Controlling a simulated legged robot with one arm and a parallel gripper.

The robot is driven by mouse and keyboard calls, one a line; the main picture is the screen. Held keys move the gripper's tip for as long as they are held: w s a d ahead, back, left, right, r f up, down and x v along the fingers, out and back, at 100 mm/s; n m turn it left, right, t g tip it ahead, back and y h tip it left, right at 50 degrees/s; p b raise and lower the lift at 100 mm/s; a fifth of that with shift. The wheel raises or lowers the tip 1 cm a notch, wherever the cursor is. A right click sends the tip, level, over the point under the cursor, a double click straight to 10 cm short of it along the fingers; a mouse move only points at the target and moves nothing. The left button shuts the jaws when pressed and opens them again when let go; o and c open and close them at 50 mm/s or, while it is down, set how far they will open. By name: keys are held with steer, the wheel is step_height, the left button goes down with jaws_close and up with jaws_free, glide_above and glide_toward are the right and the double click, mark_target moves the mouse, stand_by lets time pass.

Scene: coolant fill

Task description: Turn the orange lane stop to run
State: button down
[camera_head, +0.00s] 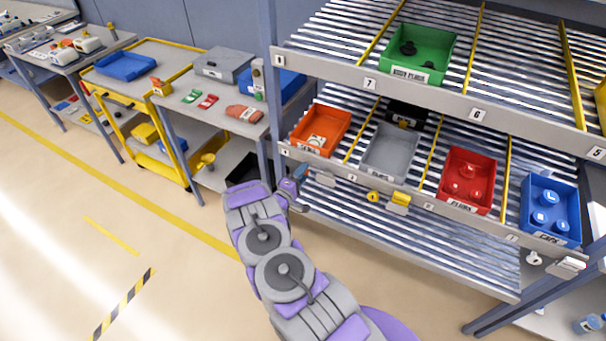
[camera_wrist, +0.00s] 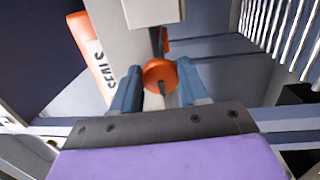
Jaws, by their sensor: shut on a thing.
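The orange lane stop (camera_wrist: 159,73) is a round orange knob with a dark pointer mark on its face, seen in the wrist view. It sits between the two blue fingers of my gripper (camera_wrist: 160,90), which are shut on it. In the head view my gripper (camera_head: 293,186) is at the shelf's front rail, below the orange bin, and hides the orange knob. I cannot read the run marking in either view.
The orange bin (camera_head: 320,130) labelled seals sits just above the gripper; it also shows in the wrist view (camera_wrist: 92,50). A yellow knob (camera_head: 373,196) is further right on the rail. Grey (camera_head: 390,150), red (camera_head: 467,180) and blue (camera_head: 552,210) bins share the shelf. Open floor lies left.

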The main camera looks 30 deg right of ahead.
steer(key=c, duration=1)
jaws_free()
steer(key=shift+w+a+f, duration=0.1)
steer(key=shift+w+a, duration=0.1)
steer(key=shift+a, duration=0.05)
steer(key=shift+o, duration=0.8)
steer(key=shift+w+f, duration=0.1)
steer(key=shift+o, duration=1.2)
steer(key=p+v, duration=0.1)
steer(key=v, duration=1.6)
steer(key=shift+a, duration=0.2)
